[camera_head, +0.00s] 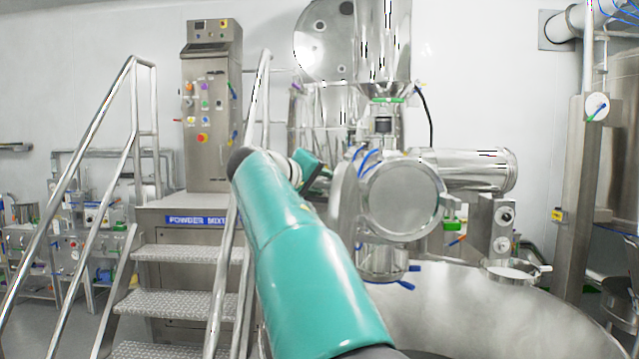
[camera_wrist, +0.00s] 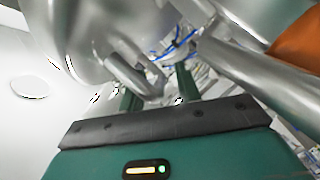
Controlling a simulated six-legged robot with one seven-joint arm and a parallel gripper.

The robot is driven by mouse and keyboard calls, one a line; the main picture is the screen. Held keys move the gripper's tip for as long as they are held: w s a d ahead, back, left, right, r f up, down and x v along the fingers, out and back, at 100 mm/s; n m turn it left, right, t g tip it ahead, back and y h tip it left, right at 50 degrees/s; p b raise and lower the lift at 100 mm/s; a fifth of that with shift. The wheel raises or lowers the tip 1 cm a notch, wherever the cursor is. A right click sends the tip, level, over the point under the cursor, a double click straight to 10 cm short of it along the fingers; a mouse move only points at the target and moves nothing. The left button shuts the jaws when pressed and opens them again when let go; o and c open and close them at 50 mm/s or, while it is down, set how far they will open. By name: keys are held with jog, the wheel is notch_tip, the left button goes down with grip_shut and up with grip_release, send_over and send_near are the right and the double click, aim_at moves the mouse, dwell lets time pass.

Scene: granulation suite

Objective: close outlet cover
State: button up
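A round steel cover (camera_head: 403,200), which I take to be the outlet cover, stands swung out at the middle right of the head view, its flat face toward me. My gripper (camera_head: 318,172) is just left of it, partly hidden behind my teal arm. In the wrist view my gripper (camera_wrist: 158,88) has its two teal fingers apart. A curved steel handle (camera_wrist: 128,72) on a large rounded steel part (camera_wrist: 90,35) reaches toward the gap between them. I cannot tell whether the fingers touch it.
A wide steel bowl (camera_head: 480,310) lies below the cover. Metal stairs (camera_head: 185,255) with handrails (camera_head: 100,120) and a control cabinet (camera_head: 210,110) stand to the left. A steel pipe (camera_wrist: 260,85) runs close on the right in the wrist view.

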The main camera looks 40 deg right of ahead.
grip_shut()
jog(key=shift+s, duration=0.15)
